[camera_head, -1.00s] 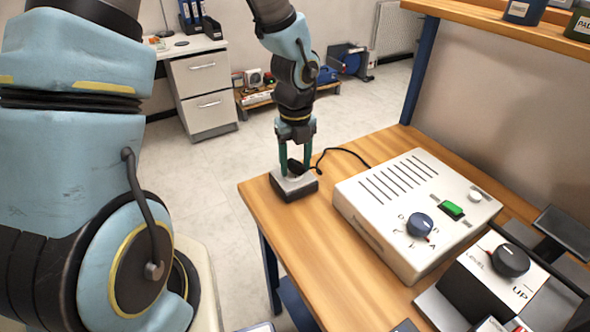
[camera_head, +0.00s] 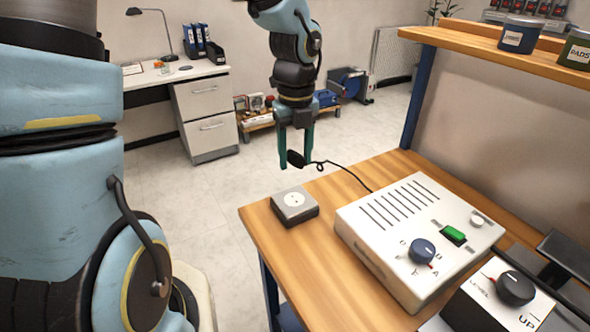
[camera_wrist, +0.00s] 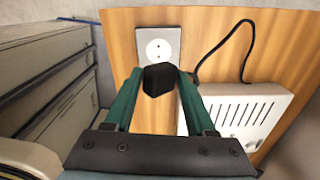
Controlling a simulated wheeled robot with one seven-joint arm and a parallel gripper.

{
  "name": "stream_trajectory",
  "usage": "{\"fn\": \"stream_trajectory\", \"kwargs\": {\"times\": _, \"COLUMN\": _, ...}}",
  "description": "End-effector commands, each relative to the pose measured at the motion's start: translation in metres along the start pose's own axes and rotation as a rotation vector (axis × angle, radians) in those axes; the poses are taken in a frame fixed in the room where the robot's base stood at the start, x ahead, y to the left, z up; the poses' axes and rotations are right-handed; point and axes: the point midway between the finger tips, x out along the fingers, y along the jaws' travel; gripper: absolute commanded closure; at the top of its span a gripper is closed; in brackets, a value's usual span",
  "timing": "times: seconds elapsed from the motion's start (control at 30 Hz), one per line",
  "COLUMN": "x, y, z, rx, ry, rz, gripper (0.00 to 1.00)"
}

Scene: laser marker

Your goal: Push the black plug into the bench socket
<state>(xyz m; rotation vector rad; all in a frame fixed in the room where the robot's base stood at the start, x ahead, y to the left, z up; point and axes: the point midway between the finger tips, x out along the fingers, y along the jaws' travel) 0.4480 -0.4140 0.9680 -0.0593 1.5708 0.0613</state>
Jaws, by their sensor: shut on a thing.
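The black plug (camera_head: 295,159) is held between the green fingers of my gripper (camera_head: 296,162), in the air above the bench's far left corner. The wrist view also shows the plug (camera_wrist: 159,80) between the fingertips, with its prongs hidden. The bench socket (camera_head: 294,203) is a grey box with a round white face on top, at the left edge of the bench. It is uncovered and apart from the plug. In the wrist view the socket (camera_wrist: 158,48) shows two dark holes, just beyond the plug.
The plug's black cord (camera_head: 345,169) runs to the white machine (camera_head: 403,246) right of the socket, which has a blue knob and a green switch. Wooden bench top (camera_head: 335,185) lies bare around the socket. A shelf (camera_head: 480,50) stands over the back right.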

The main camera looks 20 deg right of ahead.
Motion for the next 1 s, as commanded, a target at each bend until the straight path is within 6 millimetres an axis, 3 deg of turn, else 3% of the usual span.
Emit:
{"fn": "stream_trajectory", "kwargs": {"times": 0.47, "x": -0.004, "y": -0.001, "z": 0.0, "rx": 0.001, "ry": 0.0, "rz": -0.001, "gripper": 1.0}}
{"fn": "stream_trajectory", "kwargs": {"times": 1.0, "x": 0.025, "y": -0.001, "z": 0.0, "rx": 0.001, "ry": 0.0, "rz": -0.001, "gripper": 1.0}}
